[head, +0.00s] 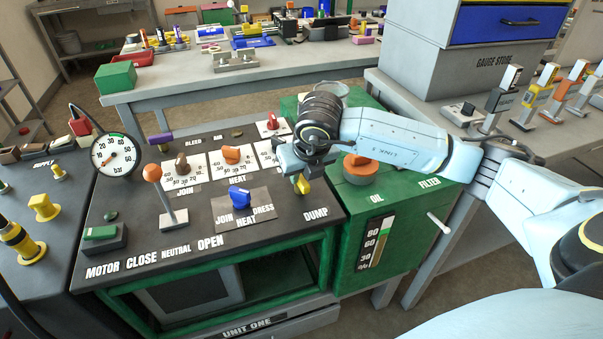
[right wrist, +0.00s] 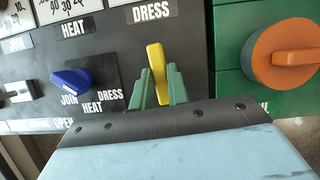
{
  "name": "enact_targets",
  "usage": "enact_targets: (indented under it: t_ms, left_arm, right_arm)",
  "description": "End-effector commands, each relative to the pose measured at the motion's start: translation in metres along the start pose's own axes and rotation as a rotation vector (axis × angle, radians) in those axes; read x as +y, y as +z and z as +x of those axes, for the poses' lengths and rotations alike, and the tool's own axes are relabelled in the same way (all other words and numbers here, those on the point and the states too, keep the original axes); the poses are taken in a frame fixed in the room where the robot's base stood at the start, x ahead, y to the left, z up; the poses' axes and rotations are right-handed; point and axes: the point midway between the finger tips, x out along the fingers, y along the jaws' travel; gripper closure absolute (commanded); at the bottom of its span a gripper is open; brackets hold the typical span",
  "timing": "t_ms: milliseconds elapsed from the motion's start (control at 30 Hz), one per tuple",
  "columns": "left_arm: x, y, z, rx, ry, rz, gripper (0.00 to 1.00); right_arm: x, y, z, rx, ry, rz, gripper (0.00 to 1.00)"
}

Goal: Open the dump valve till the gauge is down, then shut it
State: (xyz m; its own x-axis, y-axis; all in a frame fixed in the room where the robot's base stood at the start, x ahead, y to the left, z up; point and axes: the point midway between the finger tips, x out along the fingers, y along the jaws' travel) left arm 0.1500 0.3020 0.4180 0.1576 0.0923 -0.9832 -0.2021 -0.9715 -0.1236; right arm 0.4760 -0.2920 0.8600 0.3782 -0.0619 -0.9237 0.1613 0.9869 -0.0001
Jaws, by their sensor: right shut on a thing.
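The dump valve's yellow handle (head: 303,186) stands on the dark panel above the DUMP label. It also shows in the right wrist view (right wrist: 156,62), roughly upright there with a slight tilt. My right gripper (head: 300,177) is over it, and its green fingers (right wrist: 158,90) are shut on the handle from both sides. The valve's base is partly hidden by the fingers. The round white pressure gauge (head: 115,155) stands at the panel's left edge, marked bar. Its needle seems to point to the lower left, but is too small to read exactly. My left gripper is not in view.
An orange-handled lever (head: 152,173) and a blue knob (head: 239,194) are left of the valve. An orange cap (head: 360,167) sits on the green oil tank (head: 345,205) to its right. A grey bench (head: 250,68) with tools stands behind.

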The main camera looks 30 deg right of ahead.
Motion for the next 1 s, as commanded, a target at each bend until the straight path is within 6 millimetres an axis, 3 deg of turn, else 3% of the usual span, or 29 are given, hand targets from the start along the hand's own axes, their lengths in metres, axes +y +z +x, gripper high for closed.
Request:
enact_targets:
  t_ms: [533, 567, 700, 1000]
  left_arm:
    - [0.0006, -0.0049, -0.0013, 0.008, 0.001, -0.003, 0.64]
    - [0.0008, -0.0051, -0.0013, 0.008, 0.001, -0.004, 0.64]
    - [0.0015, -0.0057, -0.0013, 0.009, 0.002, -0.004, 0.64]
    - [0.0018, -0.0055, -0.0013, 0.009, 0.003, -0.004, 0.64]
  right_arm:
    - [0.0002, 0.0003, -0.0004, 0.000, -0.009, 0.022, 1.00]
    - [0.0002, 0.0003, -0.0004, 0.000, -0.009, 0.022, 0.81]
    - [0.0001, 0.0002, -0.0003, 0.000, -0.009, 0.022, 0.63]
    - [0.0001, 0.0002, -0.0012, 0.000, -0.009, 0.021, 0.62]
